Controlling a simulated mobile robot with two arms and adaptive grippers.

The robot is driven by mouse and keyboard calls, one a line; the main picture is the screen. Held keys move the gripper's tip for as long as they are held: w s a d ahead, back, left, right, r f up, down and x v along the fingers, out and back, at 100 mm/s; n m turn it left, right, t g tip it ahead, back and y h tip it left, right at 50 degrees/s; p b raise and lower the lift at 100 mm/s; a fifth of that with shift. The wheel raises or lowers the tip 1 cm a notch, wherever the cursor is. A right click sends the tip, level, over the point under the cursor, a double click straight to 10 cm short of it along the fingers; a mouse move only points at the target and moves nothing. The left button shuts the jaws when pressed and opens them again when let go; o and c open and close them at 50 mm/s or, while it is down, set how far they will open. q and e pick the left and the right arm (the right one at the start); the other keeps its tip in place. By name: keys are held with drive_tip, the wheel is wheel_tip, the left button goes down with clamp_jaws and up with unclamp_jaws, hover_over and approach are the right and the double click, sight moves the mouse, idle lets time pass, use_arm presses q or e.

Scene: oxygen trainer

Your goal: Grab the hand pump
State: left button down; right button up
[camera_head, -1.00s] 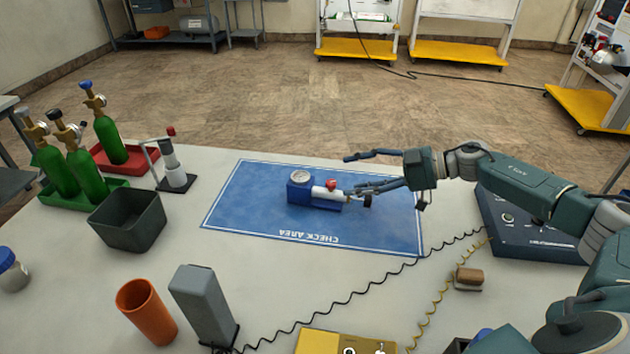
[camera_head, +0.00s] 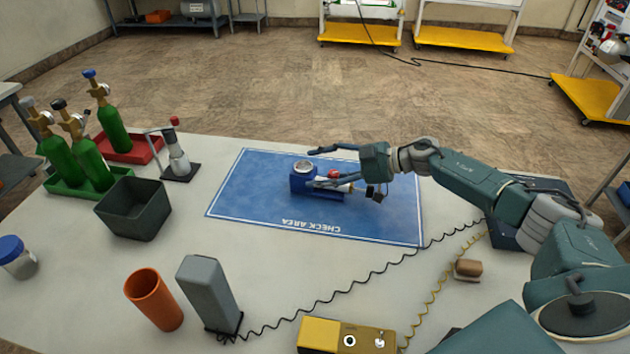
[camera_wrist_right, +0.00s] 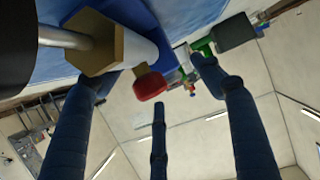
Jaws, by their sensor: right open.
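The hand pump appears to be the blue block with a round gauge, white barrel and red knob (camera_head: 303,182); it lies on the blue check area mat (camera_head: 250,205). In the right wrist view its white barrel, brass hex end and metal rod (camera_wrist_right: 98,45) fill the upper left, with the red knob (camera_wrist_right: 150,86) beside them. My right gripper (camera_head: 318,167) is open over the pump, its fingers spread and reaching left along it. In the right wrist view the open fingers (camera_wrist_right: 160,92) lie around the red knob, gripping nothing. Contact cannot be told. My left gripper is not in view.
Green cylinders (camera_head: 75,150) stand in trays at the left, near a dark bin (camera_head: 135,210) and a small stand with a red top (camera_head: 178,160). An orange cup (camera_head: 155,300), grey box (camera_head: 207,292), yellow box (camera_head: 345,337) and coiled cables occupy the front.

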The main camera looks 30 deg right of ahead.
drive_tip(key=shift+w+a+f, duration=0.1)
drive_tip(key=shift+w, duration=0.05)
drive_tip(key=c, duration=1.6)
drive_tip(key=shift+r, duration=0.2)
clamp_jaws()
